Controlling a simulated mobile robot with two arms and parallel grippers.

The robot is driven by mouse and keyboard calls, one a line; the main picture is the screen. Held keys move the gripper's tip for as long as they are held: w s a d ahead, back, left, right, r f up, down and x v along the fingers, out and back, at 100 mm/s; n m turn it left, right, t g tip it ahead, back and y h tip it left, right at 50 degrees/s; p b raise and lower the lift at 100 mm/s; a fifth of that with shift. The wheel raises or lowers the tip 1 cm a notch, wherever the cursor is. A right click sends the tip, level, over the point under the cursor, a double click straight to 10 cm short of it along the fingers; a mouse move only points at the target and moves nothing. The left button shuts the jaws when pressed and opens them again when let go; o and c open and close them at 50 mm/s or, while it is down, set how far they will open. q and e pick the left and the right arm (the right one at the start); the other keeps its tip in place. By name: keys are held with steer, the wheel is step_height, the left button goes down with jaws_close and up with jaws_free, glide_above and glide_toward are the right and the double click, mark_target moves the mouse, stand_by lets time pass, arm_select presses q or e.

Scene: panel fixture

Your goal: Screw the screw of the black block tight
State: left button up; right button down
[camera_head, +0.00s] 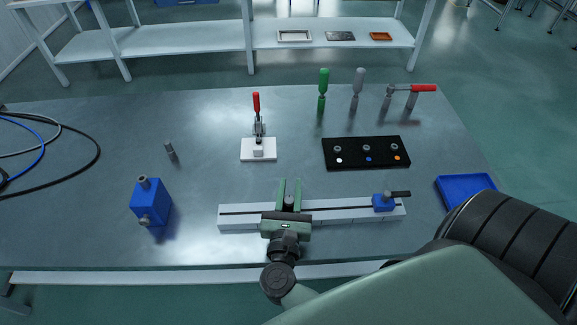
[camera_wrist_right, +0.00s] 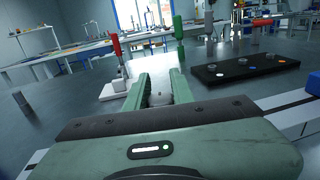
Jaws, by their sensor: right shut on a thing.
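My right gripper (camera_head: 290,183) is over the white slotted rail (camera_head: 340,212), left of the rail's middle. It is shut on a grey rounded screw head (camera_head: 289,200). The same screw head (camera_wrist_right: 160,98) shows between the two green fingers in the right wrist view. My gripper's body hides what lies under the screw, so I cannot see a black block there or how deep the screw sits. My left gripper is not in view.
A blue block with a black lever (camera_head: 384,202) sits on the rail's right part. A blue block (camera_head: 151,203) stands left; a blue tray (camera_head: 465,187) lies right.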

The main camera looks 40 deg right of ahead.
stand_by(0.6)
steer(key=c, duration=1.2)
jaws_free()
